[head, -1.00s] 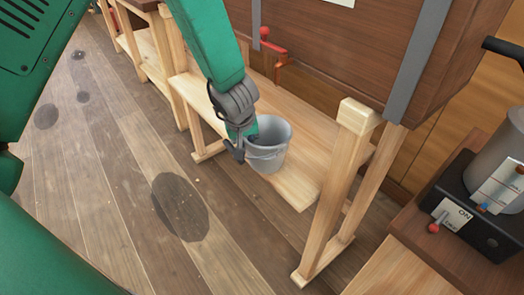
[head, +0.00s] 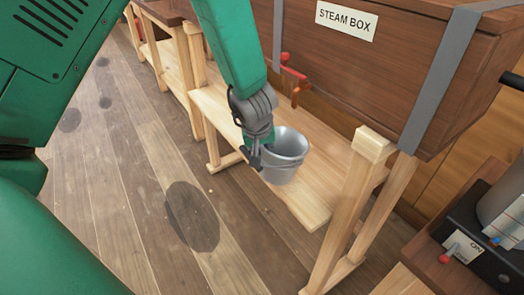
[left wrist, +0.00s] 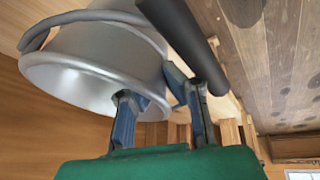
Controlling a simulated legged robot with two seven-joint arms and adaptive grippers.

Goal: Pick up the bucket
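The bucket (head: 283,168) is plain grey metal and upright in the head view, over the front edge of the wooden shelf (head: 317,207). I cannot tell whether its base touches the shelf. My left gripper (head: 260,157) is at the bucket's left side and looks shut on its rim. In the left wrist view, the bucket (left wrist: 95,55) fills the upper left, with one finger inside its mouth and one outside. The left gripper (left wrist: 160,98) spans the wall there. My right gripper is not in view.
The steam box (head: 400,60) stands above the shelf on wooden trestle legs (head: 345,215). A red valve handle (head: 293,76) is behind the bucket. A dark switch unit (head: 495,255) sits at the lower right. The plank floor (head: 150,190) left of the shelf is clear.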

